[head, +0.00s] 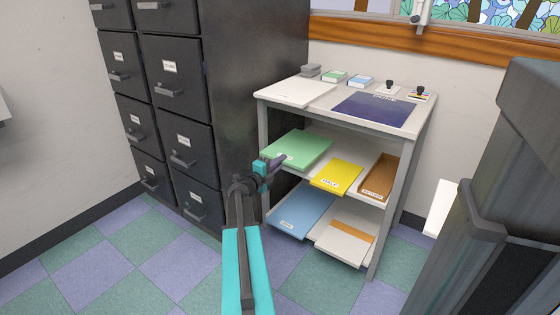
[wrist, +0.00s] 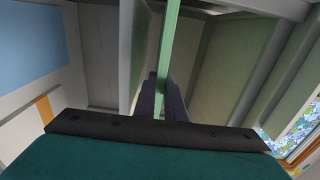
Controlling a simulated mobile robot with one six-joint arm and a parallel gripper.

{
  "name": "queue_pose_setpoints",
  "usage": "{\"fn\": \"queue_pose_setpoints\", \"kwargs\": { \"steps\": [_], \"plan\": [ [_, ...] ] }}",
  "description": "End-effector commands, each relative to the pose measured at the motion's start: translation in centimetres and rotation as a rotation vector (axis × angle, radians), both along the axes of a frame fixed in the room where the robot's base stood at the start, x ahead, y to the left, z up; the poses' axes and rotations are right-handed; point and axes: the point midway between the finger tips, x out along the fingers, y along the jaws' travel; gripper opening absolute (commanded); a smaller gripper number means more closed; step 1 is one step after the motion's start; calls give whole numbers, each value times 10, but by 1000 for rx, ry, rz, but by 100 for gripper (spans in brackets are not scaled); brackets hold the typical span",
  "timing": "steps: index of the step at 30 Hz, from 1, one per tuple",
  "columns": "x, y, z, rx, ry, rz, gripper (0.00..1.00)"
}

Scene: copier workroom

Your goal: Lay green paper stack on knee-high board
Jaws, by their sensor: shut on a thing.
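The green paper stack (head: 303,149) is a flat light-green slab at the left end of the rack's middle shelf, partly inside the rack. My gripper (head: 274,165) is shut on its front left edge. In the wrist view the stack shows edge-on as a green strip (wrist: 168,45) between the dark fingers of my gripper (wrist: 161,92). The middle shelf board (head: 345,192) is light grey and lies just below the stack. In the wrist view a narrow dark gap shows between the strip and a grey board (wrist: 130,55). The stack's far edge contact is unclear.
On the middle shelf a yellow stack (head: 337,175) and a brown one (head: 380,177) lie to the right. The bottom shelf holds a blue stack (head: 302,212) and a white one with an orange band (head: 345,242). Dark filing cabinets (head: 190,140) stand close at left.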

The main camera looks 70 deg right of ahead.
Motion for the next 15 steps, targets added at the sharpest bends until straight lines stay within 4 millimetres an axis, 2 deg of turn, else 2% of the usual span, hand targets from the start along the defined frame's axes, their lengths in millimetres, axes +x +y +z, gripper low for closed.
{"fn": "queue_pose_setpoints", "kwargs": {
  "steps": [15],
  "plan": [
    [1, 0, -32, -3, 2, 1, 0]
  ]
}}
